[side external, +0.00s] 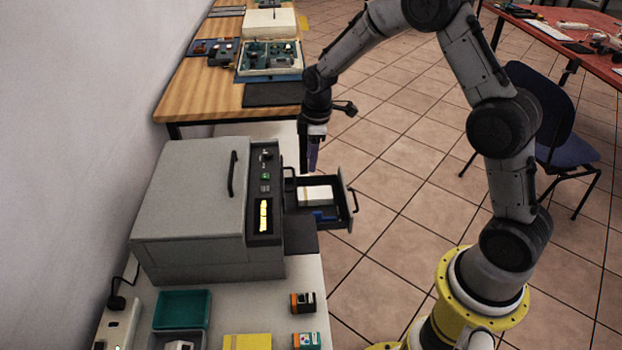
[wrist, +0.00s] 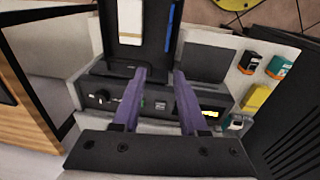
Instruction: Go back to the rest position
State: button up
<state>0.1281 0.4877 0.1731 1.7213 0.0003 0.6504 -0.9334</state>
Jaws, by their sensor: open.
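My gripper (side external: 313,158) hangs pointing down beside the grey machine, above the back of its open drawer. In the wrist view its two purple fingers (wrist: 158,75) are apart with nothing between them. The grey box-shaped machine (side external: 190,200) stands on the white table with its lid closed. Its black drawer (side external: 345,205) is pulled out to the right and holds a white block (side external: 315,195) and a small blue item (side external: 322,215). The drawer also shows in the wrist view (wrist: 150,55), with the white block (wrist: 131,18) in it.
A wooden table (side external: 190,95) with electronics stands behind. A blue chair (side external: 560,125) is at the right. Tiled floor is free between.

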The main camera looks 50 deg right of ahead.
jog(key=s+a+r+t, duration=0.1)
jog(key=s+r, duration=0.2)
jog(key=r, duration=0.4)
jog(key=s+a+r+m+t, duration=0.1)
jog(key=s+a+r+t, duration=0.1)
jog(key=s+r, duration=0.35)
jog(key=s+a+r+t, duration=0.1)
jog(key=s+r, duration=0.1)
jog(key=r, duration=0.6)
jog(key=s+a+f+m, duration=0.1)
jog(key=s+m, duration=0.7)
jog(key=s, duration=1.1)
jog(key=shift+s+a+f, duration=0.25)
jog(key=shift+a, duration=0.25)
